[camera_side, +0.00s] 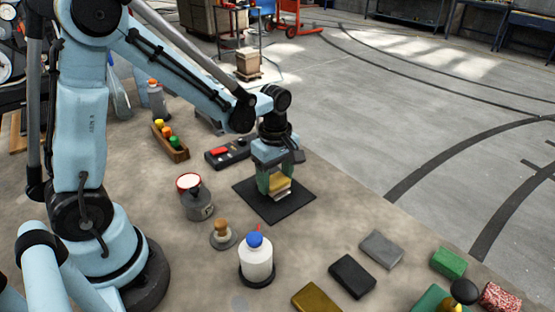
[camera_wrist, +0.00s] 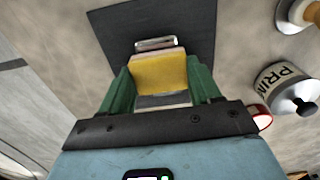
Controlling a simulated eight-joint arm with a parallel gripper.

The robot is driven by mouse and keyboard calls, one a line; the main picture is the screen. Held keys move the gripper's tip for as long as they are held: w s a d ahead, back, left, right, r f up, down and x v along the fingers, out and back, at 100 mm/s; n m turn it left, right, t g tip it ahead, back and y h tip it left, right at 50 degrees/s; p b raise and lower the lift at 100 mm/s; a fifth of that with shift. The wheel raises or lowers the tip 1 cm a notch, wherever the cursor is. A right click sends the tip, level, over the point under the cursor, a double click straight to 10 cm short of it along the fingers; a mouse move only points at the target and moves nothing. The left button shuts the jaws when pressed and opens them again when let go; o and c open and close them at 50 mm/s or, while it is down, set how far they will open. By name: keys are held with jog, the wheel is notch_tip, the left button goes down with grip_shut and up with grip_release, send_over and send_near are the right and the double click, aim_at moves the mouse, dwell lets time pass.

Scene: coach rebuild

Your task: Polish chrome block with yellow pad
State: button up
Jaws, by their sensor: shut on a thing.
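My gripper (camera_side: 273,181) has green fingers and is shut on the yellow pad (camera_side: 281,182), low over the black mat (camera_side: 301,199). In the wrist view the yellow pad (camera_wrist: 158,74) sits between both fingers, with a pale and grey layer on its near side. The chrome block (camera_wrist: 155,43) shows as a shiny edge just beyond the pad, over the black mat (camera_wrist: 198,30). Most of the block is hidden by the pad. In the side view I cannot tell whether pad and block touch.
A white bottle with a blue cap (camera_side: 256,258), a grey can (camera_side: 198,204) and a wooden-knobbed tool (camera_side: 222,234) stand in front of the mat. Yellow-brown (camera_side: 316,299), black (camera_side: 352,276) and grey (camera_side: 381,249) pads lie at right front. A wooden tray (camera_side: 170,142) lies behind.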

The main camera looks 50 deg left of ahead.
aim_at(284, 195)
jog(key=shift+d+r, duration=0.15)
jog(key=shift+d, duration=1.35)
notch_tip(284, 195, up, 8)
jog(key=shift+a+f, duration=0.1)
jog(key=shift+f, duration=0.2)
